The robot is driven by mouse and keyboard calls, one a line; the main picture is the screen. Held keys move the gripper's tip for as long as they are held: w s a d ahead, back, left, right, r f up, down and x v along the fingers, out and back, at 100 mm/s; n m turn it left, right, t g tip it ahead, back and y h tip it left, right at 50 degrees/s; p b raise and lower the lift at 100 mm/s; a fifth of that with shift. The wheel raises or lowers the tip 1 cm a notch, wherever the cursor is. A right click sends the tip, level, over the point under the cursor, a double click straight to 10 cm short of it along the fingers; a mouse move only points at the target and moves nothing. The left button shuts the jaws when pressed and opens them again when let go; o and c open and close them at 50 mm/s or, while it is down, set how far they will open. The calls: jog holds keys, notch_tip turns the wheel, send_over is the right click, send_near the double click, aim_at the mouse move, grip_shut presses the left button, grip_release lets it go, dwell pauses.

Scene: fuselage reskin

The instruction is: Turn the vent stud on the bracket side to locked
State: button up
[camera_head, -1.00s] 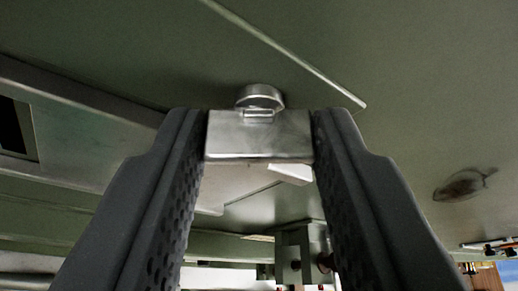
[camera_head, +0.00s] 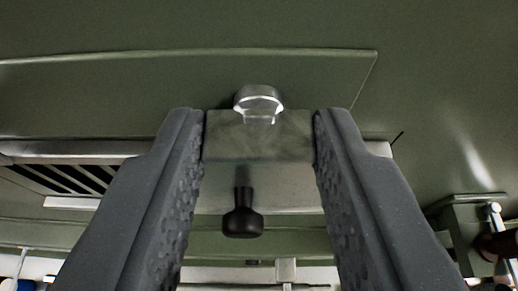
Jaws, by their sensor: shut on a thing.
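My gripper (camera_head: 259,135) has two dark grey jaws reaching up the middle of the view. It is shut on a flat metal block with a bright rounded silver end (camera_head: 258,101), like a stud tool. A louvred vent (camera_head: 62,178) with a pale lower edge is at the left, partly behind the left jaw. A black knob (camera_head: 243,222) on a short stem shows between the jaws, beyond the held block. A green bracket (camera_head: 462,225) is at the right. I cannot tell which part is the vent stud or how it is turned.
A green skin panel (camera_head: 190,90) with a visible edge spans the upper view. A silver-topped pin (camera_head: 495,213) and a brown round part (camera_head: 499,246) stand by the bracket. A pale rail runs across the bottom. The upper right skin is bare.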

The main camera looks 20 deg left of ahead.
jog(key=shift+r, duration=0.15)
jog(key=o, duration=0.7)
jog(key=shift+d, duration=0.1)
jog(key=b+v, duration=0.1)
jog(key=v, duration=1.2)
jog(key=shift+s+b, duration=0.35)
jog(key=shift+b, duration=0.05)
jog(key=shift+d, duration=0.1)
notch_tip(320, 180, down, 27)
jog(key=s+a+m+t+h+b, duration=0.1)
jog(key=a+m+t+h+b, duration=0.1)
jog(key=b, duration=1.3)
jog(key=shift+s+a+m+t+h, duration=0.3)
jog(key=shift+s+a+m+h, duration=0.15)
jog(key=shift+m+h, duration=0.5)
